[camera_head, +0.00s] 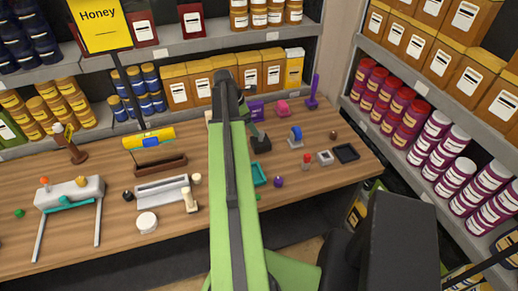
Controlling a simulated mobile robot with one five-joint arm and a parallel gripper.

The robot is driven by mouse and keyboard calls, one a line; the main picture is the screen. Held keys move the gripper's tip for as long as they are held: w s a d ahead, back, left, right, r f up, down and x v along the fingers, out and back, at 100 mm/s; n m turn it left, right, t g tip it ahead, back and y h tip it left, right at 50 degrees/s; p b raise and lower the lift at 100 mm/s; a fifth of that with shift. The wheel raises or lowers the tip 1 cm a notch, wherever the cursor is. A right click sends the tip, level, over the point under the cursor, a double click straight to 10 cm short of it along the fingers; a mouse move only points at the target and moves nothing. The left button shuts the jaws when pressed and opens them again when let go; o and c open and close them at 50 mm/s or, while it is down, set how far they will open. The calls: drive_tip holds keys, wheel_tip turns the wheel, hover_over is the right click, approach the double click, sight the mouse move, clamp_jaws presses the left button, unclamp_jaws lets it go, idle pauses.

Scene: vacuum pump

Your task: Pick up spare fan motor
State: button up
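I cannot tell for certain which item is the spare fan motor. Candidates among the small parts on the wooden bench are a dark block-like part (260,143) just right of my arm and a blue round part on a pale base (295,137) further right. My green arm reaches up the middle of the view over the bench. My gripper (226,86) is the dark end near the back of the bench. Its fingers are too small and dark to tell open from shut. The arm hides a strip of the bench beneath it.
A teal open box (259,175), purple knob (278,182), red-topped part (306,161) and black square tray (346,153) lie right of my arm. A white-topped stand (69,193) and a yellow cylinder (149,138) are left. Stocked shelves (390,133) border the back and right.

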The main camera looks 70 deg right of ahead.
sight(261, 140)
drive_tip(key=b+x, duration=0.9)
drive_tip(key=x, duration=0.3)
drive_tip(key=shift+w+r, duration=0.1)
drive_tip(key=shift+r, duration=0.05)
drive_tip(key=c, duration=2.2)
